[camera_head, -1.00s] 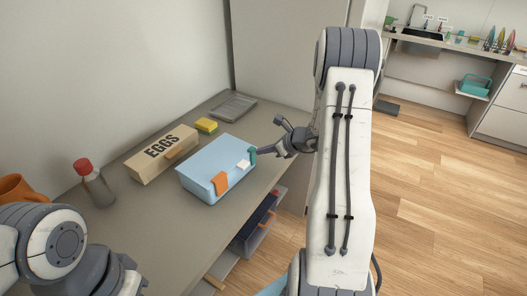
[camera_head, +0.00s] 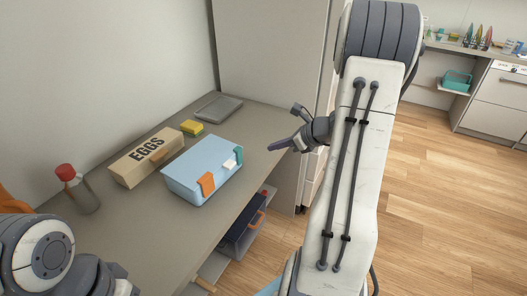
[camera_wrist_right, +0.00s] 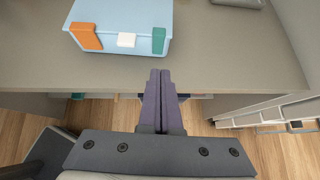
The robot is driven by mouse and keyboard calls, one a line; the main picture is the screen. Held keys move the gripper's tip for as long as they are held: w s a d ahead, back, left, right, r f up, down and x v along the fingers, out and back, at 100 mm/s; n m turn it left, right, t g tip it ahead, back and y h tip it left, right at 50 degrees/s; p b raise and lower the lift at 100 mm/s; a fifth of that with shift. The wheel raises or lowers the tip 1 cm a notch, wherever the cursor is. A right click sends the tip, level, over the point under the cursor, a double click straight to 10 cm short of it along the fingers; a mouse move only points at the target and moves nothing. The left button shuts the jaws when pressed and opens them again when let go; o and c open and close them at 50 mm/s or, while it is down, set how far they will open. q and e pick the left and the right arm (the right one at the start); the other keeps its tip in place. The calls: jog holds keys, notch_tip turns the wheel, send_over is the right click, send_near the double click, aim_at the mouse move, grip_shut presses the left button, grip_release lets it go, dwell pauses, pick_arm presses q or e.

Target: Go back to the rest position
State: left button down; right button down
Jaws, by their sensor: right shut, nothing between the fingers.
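My right gripper (camera_head: 284,145) is shut and empty in the head view, to the right of the light blue box and just past the counter's right edge. In the right wrist view its two dark fingers (camera_wrist_right: 160,78) lie together, pointing at the counter edge below the box. The light blue box (camera_head: 196,160) has orange, white and teal latches on its front; it also shows in the right wrist view (camera_wrist_right: 118,14). My left arm shows at the lower left of the head view, but its gripper fingers are out of sight.
The grey counter (camera_head: 130,218) also holds an egg carton (camera_head: 142,160), a yellow sponge (camera_head: 191,128), a red-capped bottle (camera_head: 77,190) and a grey tray (camera_head: 219,107). The wooden floor (camera_head: 440,200) is open to the right.

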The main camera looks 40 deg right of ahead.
jog(key=shift+v, duration=0.9)
jog(key=shift+w+a+r, duration=0.1)
jog(key=shift+a, duration=0.05)
jog(key=s+a+r+n+g+y, duration=0.1)
jog(key=s+a+n+g, duration=0.25)
jog(key=a+n, duration=0.8)
jog(key=s+a+r+n+g+y, duration=0.15)
jog(key=a+n+g, duration=0.35)
jog(key=a, duration=1.1)
jog(key=s+a+n+h, duration=0.2)
jog(key=s+a+n, duration=0.2)
jog(key=s+n, duration=0.5)
jog(key=s+a+n+g+h, duration=0.1)
jog(key=s+a+n+h, duration=0.2)
jog(key=s+n, duration=0.6)
jog(key=shift+a+n, duration=1.1)
jog(key=shift+n, duration=1.15)
